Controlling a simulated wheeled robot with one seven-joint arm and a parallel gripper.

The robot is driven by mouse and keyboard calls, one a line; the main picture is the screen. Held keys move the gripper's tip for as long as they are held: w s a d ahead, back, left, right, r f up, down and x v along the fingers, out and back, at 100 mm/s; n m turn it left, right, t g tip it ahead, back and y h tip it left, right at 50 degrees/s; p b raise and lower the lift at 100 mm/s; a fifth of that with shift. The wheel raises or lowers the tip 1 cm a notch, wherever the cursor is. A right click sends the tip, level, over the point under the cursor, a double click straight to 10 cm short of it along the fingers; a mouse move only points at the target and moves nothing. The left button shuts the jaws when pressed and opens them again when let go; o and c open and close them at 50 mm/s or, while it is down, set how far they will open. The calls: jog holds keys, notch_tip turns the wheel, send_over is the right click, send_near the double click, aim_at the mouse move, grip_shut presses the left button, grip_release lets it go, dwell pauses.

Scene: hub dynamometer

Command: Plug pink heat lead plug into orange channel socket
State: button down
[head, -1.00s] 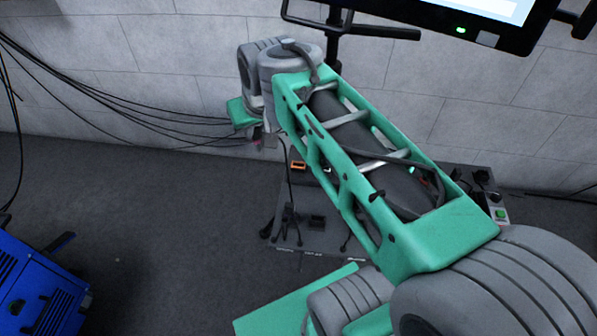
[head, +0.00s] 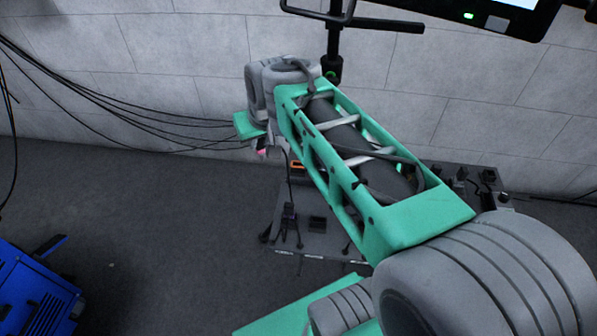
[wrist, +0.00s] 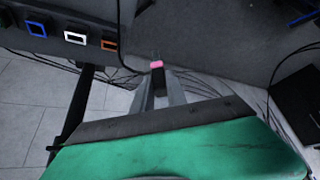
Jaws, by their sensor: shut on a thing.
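The pink heat lead plug (wrist: 156,64) is between the tips of my gripper (wrist: 157,74), which is shut on it. A small bit of the plug (head: 262,152) shows below my gripper (head: 261,144) in the head view. The orange channel socket (wrist: 109,44) is on the dark panel, to the left of the plug in the wrist view and apart from it. In the head view the socket (head: 297,165) is right of the plug and slightly lower, partly covered by my arm.
A white-framed socket (wrist: 75,37) and a blue-framed socket (wrist: 36,29) sit beside the orange one. Black cables (head: 120,103) hang along the wall. A blue machine (head: 35,290) stands at lower left. A monitor (head: 480,20) is at upper right.

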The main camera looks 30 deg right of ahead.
notch_tip(320, 180, down, 8)
jog(key=w+d+b, duration=0.1)
jog(key=w+b, duration=0.1)
jog(key=b, duration=0.2)
jog(key=shift+d, duration=0.2)
dwell(0.4)
jog(key=shift+r, duration=0.1)
jog(key=s+d, duration=0.4)
jog(key=d, duration=0.2)
jog(key=shift+s+d, duration=0.25)
jog(key=shift+s, duration=0.1)
dwell(0.4)
jog(key=w+d, duration=0.1)
jog(key=w, duration=0.1)
jog(key=w+d+p, duration=0.1)
jog(key=w+d, duration=0.1)
jog(key=shift+w+d, duration=0.15)
jog(key=shift+w, duration=0.2)
dwell(0.4)
